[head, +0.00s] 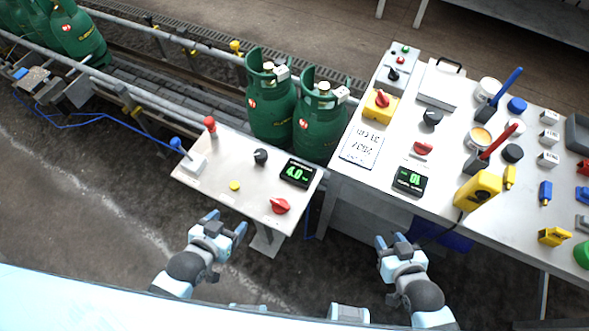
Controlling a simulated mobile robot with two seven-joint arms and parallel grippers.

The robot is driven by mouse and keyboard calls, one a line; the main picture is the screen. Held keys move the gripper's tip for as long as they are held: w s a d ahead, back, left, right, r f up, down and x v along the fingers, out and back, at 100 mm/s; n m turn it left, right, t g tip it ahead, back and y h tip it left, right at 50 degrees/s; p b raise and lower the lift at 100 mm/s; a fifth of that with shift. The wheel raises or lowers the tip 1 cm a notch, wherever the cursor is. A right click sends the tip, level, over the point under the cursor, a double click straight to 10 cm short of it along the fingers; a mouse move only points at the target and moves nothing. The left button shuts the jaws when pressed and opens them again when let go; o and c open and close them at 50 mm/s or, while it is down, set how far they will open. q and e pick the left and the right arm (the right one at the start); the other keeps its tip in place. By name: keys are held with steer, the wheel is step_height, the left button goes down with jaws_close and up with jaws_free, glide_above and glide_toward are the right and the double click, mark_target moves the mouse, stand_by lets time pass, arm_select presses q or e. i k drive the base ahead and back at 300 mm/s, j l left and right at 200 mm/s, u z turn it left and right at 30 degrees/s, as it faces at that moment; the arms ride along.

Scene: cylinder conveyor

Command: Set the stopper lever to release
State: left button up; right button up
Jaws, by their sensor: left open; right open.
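A small control panel (222,183) stands beside the conveyor. At its left end a lever with a blue knob (176,143) rises at a slant from a white block. A red-knobbed lever (210,124) stands upright at the panel's back edge. I cannot tell from any label which is the stopper lever. My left gripper (225,222) is open and empty, just in front of the panel's front edge, apart from both levers. My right gripper (397,239) is open and empty, in front of the right-hand table.
Green gas cylinders (270,105) stand on the conveyor (190,98). The right-hand table (380,185) is crowded with tools.

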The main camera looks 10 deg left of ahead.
mark_target(175, 142)
steer(key=u, duration=1.2)
steer(key=i+j+z, duration=0.35)
steer(key=i+j, duration=0.25)
steer(key=j, duration=0.15)
